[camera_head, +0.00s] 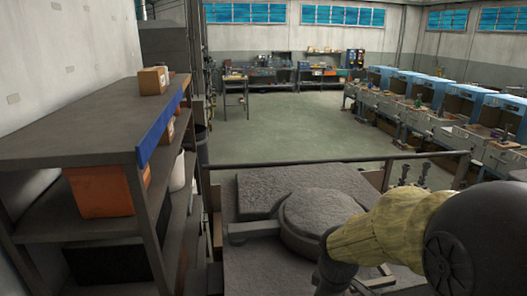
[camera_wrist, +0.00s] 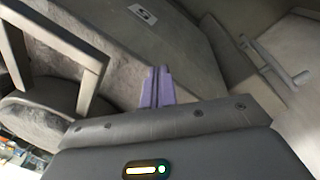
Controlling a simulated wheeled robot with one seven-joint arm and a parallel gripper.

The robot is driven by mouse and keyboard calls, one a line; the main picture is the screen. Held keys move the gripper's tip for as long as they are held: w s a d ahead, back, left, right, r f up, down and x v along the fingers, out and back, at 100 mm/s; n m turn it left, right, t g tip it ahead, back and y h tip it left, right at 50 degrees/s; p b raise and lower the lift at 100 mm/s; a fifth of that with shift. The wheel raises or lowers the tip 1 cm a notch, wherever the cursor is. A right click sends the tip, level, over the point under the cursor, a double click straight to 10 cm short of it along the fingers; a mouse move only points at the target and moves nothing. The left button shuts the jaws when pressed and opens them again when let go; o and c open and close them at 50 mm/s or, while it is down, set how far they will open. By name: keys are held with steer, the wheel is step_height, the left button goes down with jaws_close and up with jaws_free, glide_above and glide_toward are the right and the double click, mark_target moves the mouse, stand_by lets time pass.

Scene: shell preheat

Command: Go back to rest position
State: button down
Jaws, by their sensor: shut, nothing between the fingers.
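My gripper (camera_wrist: 155,87) shows in the wrist view as two purple fingers side by side, shut and with nothing between them. Behind them is a large dark grey panel (camera_wrist: 150,45) with a small white label. In the head view my arm, partly in a yellowish cover, comes in at the lower right; the gripper itself is out of that view. Below and beyond the arm is a grey machine with a round grey top (camera_head: 322,212) and a flat rough slab (camera_head: 265,187).
A grey shelf unit (camera_head: 75,122) stands close on the left, with a cardboard box (camera_head: 152,80) on top and an orange bin (camera_head: 100,190) below. A rail (camera_head: 330,160) runs behind the machine. Workbenches (camera_head: 440,125) line the right. The green floor (camera_head: 290,120) beyond is open.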

steer(key=s+f+m+b, duration=0.3)
steer(key=s+f+m, duration=0.2)
steer(key=m, duration=0.6)
steer(key=shift+s+f+t+y+b, duration=0.2)
steer(key=shift+f+t+y+b, duration=0.2)
steer(key=shift+f, duration=0.4)
